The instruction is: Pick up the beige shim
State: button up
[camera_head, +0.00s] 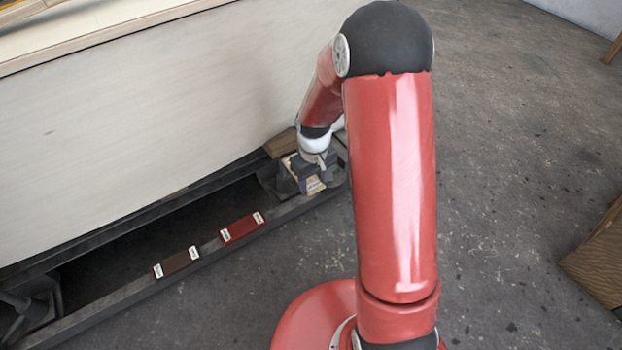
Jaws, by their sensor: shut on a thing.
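My gripper (309,180) is low at the right end of the dark frame beside the plywood hull, pointing down. It is shut on the beige shim (316,187), a small pale piece that shows just below and between the dark fingers. The fingers hide most of the shim. I cannot tell whether the shim still touches the frame beneath it.
A red shim (242,228) and a dark brown shim (177,262), both with white end labels, lie on the frame's front rail (118,298). A brown wooden block (281,143) is behind my gripper. The plywood hull (130,130) rises close behind. Open concrete floor lies right.

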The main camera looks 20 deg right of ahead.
notch_tip(320, 180, up, 20)
jog(key=p, duration=0.3)
jog(key=shift+f, duration=0.2)
jog(key=shift+f+b, duration=4.75)
jog(key=shift+f, duration=2.6)
jog(key=shift+f+b, duration=0.3)
jog(key=shift+f, duration=2.45)
jog(key=shift+w+a+p, duration=0.45)
jog(key=shift+w+a, duration=0.1)
jog(key=shift+w, duration=1.1)
jog(key=shift+w+a+p, duration=0.5)
jog(key=shift+w, duration=1.2)
jog(key=shift+w+a+p, duration=0.45)
jog(key=shift+w+a, duration=0.1)
jog(key=shift+w, duration=1.1)
